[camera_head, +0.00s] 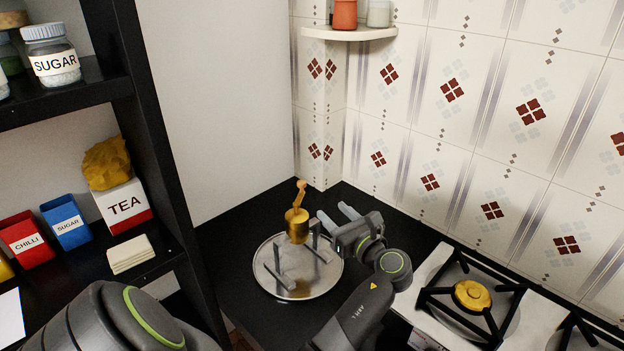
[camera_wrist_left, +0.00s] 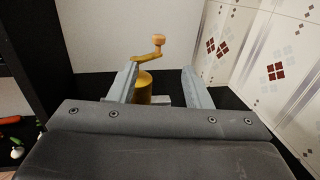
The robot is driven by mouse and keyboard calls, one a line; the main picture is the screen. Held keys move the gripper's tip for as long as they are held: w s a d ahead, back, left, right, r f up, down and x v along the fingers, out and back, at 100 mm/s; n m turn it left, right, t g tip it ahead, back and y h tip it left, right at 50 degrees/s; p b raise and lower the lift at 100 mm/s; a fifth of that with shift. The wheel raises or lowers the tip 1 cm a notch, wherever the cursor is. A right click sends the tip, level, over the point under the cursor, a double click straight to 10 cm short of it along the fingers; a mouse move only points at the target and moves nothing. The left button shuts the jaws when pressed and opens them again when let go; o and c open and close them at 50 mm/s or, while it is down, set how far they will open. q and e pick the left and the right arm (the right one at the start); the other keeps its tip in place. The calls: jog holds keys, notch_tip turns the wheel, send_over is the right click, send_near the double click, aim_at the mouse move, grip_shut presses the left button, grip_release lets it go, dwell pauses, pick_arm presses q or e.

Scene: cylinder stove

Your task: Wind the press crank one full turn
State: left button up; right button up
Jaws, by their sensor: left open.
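The press (camera_head: 298,231) is a brass cylinder on a dark metal frame, standing on a round metal tray (camera_head: 262,280). Its crank (camera_head: 299,203) rises from the top, with an orange-brown knob (camera_head: 301,184) at the end. My left gripper (camera_head: 336,215) is open and empty, just right of the press and apart from the crank. In the left wrist view the crank knob (camera_wrist_left: 158,40) shows beyond and above the open fingers (camera_wrist_left: 159,70). The left finger partly hides the press body (camera_wrist_left: 144,85) there. My right gripper is not in view.
A stove (camera_head: 490,300) with black grates is at the lower right. A dark shelf (camera_head: 160,130) with jars and boxes stands at the left. A small corner shelf (camera_head: 350,33) is on the tiled wall above. The dark counter behind the tray is clear.

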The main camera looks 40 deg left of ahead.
aim_at(301, 181)
pick_arm(q)
jog(key=p+x, duration=0.3)
jog(key=x, duration=1.3)
jog(key=shift+s+a+p, duration=0.1)
jog(key=shift+a+p, duration=0.05)
jog(key=shift+p, duration=0.2)
jog(key=shift+w+a, duration=0.2)
jog(key=shift+a, duration=0.45)
grip_shut()
jog(key=d+m+t+h+p, duration=0.3)
jog(key=d+m+t+h, duration=0.4)
jog(key=m+t+h, duration=0.5)
jog(key=shift+w+d+m+h+p, duration=0.3)
jog(key=shift+m+h, duration=0.5)
jog(key=shift+h, duration=1.2)
jog(key=shift+s+d+h, duration=0.15)
jog(key=shift+h, duration=0.15)
